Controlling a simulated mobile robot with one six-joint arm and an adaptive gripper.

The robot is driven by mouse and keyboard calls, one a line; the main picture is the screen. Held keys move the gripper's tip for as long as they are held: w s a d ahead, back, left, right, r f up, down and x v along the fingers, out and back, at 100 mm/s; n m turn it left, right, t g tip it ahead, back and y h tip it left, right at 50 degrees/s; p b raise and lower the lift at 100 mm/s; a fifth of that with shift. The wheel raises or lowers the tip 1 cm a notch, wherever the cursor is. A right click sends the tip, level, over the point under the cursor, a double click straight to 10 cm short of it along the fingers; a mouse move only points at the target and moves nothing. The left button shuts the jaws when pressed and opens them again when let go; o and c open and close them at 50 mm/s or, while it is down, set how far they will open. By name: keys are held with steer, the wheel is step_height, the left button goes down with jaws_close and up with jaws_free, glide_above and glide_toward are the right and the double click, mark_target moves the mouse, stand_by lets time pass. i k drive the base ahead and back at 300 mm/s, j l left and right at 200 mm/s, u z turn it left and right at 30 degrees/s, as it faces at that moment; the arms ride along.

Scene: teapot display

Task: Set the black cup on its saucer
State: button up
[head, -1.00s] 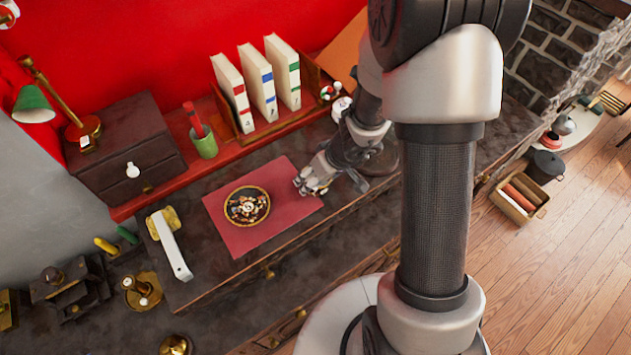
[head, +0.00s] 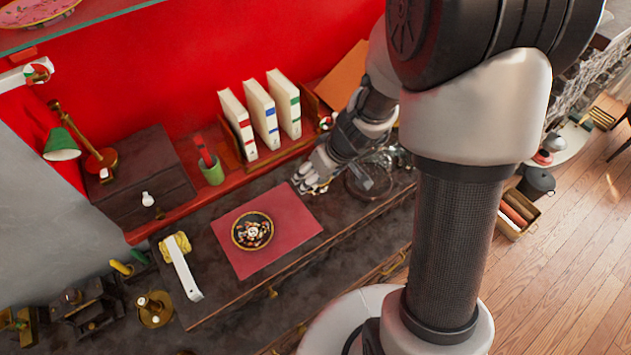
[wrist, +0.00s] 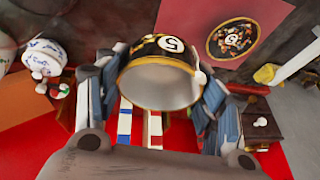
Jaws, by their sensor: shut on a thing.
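The black cup (wrist: 165,62) has a gold rim, a pale inside and a "5" on its side. In the wrist view my gripper (wrist: 160,85) is shut on it, with a finger on each side. The black saucer (head: 252,231), gold-rimmed and patterned, lies on the red mat (head: 240,262); it also shows in the wrist view (wrist: 233,38), apart from the cup. In the head view my gripper (head: 304,186) is by the mat's upper right corner, to the upper right of the saucer. The cup cannot be made out there.
White books (head: 262,112) stand behind the mat, with a green holder (head: 212,172) to their left. A dark drawer box (head: 145,180) and a white handled thing (head: 184,268) are at left. A clear glass thing (head: 368,180) is right of my gripper. The mat around the saucer is clear.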

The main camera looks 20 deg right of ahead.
mark_target(258, 229)
steer(key=j+z, duration=0.15)
steer(key=j, duration=0.25)
steer(key=k+j+z, duration=0.1)
steer(key=j, duration=0.3)
steer(key=k+j+z, duration=0.15)
steer(key=j, duration=0.25)
steer(key=k+j+z, duration=0.15)
steer(key=j, duration=0.2)
